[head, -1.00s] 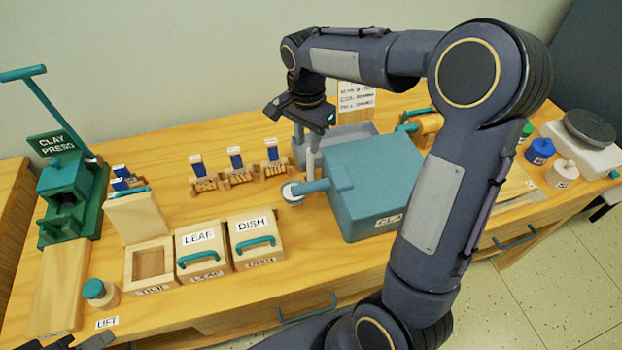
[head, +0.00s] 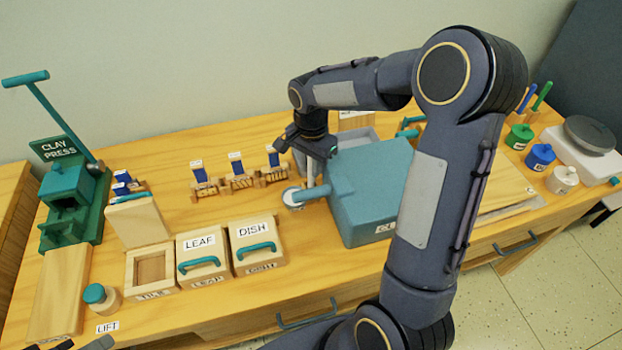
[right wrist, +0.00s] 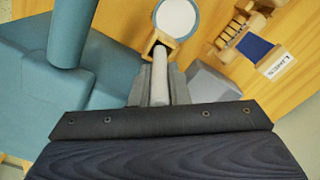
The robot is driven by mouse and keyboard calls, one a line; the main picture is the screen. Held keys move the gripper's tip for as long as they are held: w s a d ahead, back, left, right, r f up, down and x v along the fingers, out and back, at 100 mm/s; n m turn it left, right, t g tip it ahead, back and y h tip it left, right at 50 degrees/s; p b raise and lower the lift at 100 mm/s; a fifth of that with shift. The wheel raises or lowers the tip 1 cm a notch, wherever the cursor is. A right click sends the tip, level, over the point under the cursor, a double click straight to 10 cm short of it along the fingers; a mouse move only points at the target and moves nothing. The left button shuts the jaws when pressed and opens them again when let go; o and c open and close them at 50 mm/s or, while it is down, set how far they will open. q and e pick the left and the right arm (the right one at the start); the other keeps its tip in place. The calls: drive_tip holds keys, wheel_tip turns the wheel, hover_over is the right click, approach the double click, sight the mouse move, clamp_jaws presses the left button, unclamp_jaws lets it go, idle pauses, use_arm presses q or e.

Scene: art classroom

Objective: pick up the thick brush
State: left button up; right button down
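My right gripper (head: 316,165) points down beside the blue-grey box, with its fingers on either side of a pale grey upright rod. In the right wrist view this rod (right wrist: 160,80) runs between the grey fingertips (right wrist: 161,72) to a small wooden piece. The rod may be the thick brush's handle; its bristles do not show. I see no clear gap between fingers and rod, but cannot tell if they grip it. Two dark fingertips of my left gripper (head: 82,345) show apart at the bottom left edge, with nothing visible between them.
The blue-grey box (head: 368,190) stands right beside the rod, with a white disc (head: 293,197) close by. Wooden stands (head: 240,178) with blue pieces are to the left. LEAF (head: 203,260) and DISH (head: 257,245) boxes are in front. Blue and green handles (head: 541,97) stand far right.

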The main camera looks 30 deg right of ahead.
wheel_tip(320, 180, up, 10)
drive_tip(key=shift+r, duration=0.1)
idle(0.6)
idle(1.5)
